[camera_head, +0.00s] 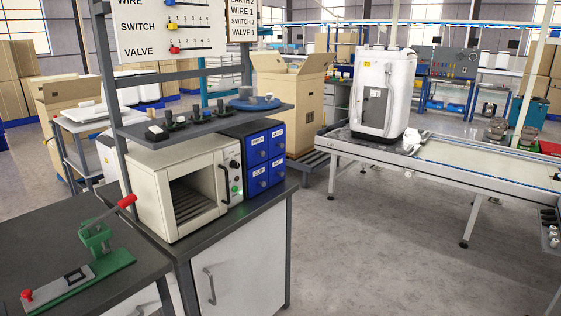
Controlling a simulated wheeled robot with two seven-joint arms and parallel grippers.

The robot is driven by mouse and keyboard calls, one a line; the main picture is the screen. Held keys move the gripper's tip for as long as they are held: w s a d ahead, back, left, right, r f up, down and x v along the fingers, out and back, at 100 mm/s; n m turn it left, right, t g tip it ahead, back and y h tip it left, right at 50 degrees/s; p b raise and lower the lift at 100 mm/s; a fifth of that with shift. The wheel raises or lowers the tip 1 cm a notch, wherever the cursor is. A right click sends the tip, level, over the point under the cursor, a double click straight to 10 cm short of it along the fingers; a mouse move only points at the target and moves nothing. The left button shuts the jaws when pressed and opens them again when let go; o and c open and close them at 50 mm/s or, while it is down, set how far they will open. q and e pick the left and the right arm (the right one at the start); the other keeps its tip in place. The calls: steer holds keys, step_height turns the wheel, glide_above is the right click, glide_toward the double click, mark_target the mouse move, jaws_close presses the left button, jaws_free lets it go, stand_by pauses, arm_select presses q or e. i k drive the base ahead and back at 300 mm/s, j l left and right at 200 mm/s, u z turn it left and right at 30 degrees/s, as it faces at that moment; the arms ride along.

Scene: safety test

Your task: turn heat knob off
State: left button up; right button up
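A cream-coloured oven (170,170) stands on the dark bench at the left of centre. Its front opening shows a rack inside. A dark handle (223,184) runs along its right side. The narrow control panel at its right edge carries a small dark heat knob (234,165), and lower down a green light (238,191) glows. The knob's exact setting is too small to read. Neither of my grippers shows in the view.
Blue labelled drawers (265,168) stand right beside the oven. A shelf (190,126) with small parts hangs above it. A green lever press (97,240) with red handles is on the front-left bench. A conveyor (450,165) carries a white machine (383,92). The floor between is clear.

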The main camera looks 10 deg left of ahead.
mark_target(233, 164)
steer(key=i+l, duration=0.25)
steer(key=l, duration=0.15)
steer(key=i+l, duration=0.25)
steer(key=l, duration=0.15)
steer(key=i+l+z, duration=0.1)
steer(key=i+l, duration=0.15)
steer(key=l, duration=0.15)
